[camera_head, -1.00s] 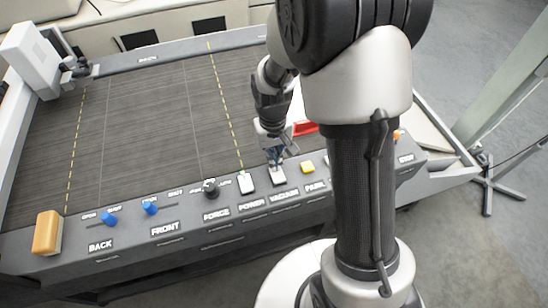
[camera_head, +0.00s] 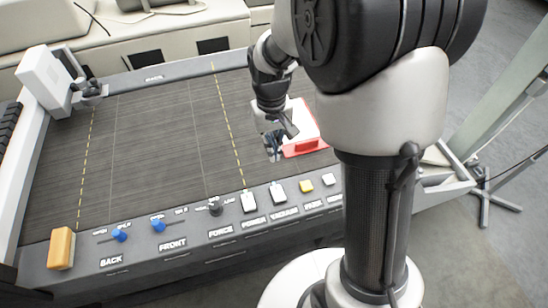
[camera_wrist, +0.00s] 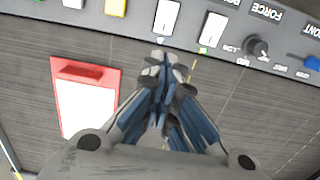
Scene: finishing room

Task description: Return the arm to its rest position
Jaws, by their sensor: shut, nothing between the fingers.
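My gripper (camera_head: 273,148) is shut and empty. It hangs above the dark slatted bed (camera_head: 160,130) of the machine, a little behind the control panel and just left of a red-edged white piece (camera_head: 305,128). In the wrist view my gripper (camera_wrist: 160,85) points toward the panel, with its blue-grey fingers together. The white rocker switches marked POWER (camera_head: 249,201) and VACUUM (camera_head: 278,193) stand in front of it, apart from the fingers. My arm hides part of the panel's right side.
The panel also carries a yellow button (camera_head: 306,186), a black FORCE knob (camera_head: 215,206) and blue sliders (camera_head: 119,235). An orange-yellow block (camera_head: 61,248) sits at its left end. A white carriage (camera_head: 45,78) stands at the far left. The middle of the bed is clear.

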